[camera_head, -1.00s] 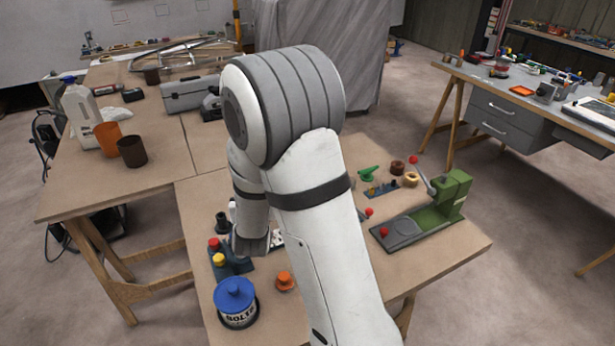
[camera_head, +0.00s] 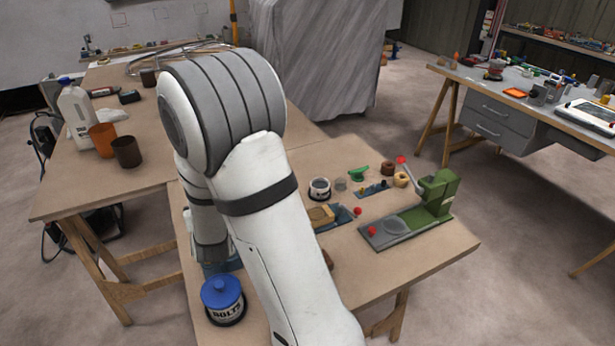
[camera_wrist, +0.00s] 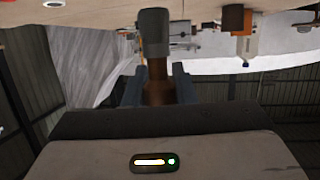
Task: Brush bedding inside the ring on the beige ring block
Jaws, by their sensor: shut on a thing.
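In the wrist view, my gripper (camera_wrist: 157,92) is shut on a brown-handled tool with a grey end (camera_wrist: 154,35), which looks like the brush. In the head view, my arm hides the fingertips and the held tool. My wrist is low over the bench's left side, behind the blue-lidded bolts tub. A small tan piece with a hole (camera_head: 401,180) stands at the back right of the bench. A beige block (camera_head: 321,215) lies by a blue tray near the middle. I cannot tell which one is the beige ring block. No bedding can be made out.
The blue-lidded bolts tub (camera_head: 223,300) stands at the front left. A green press-like tool (camera_head: 438,192) with a grey base occupies the right. A white-and-dark round container (camera_head: 320,189) and a brown ring (camera_head: 388,168) stand further back. The bench's front right is bare.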

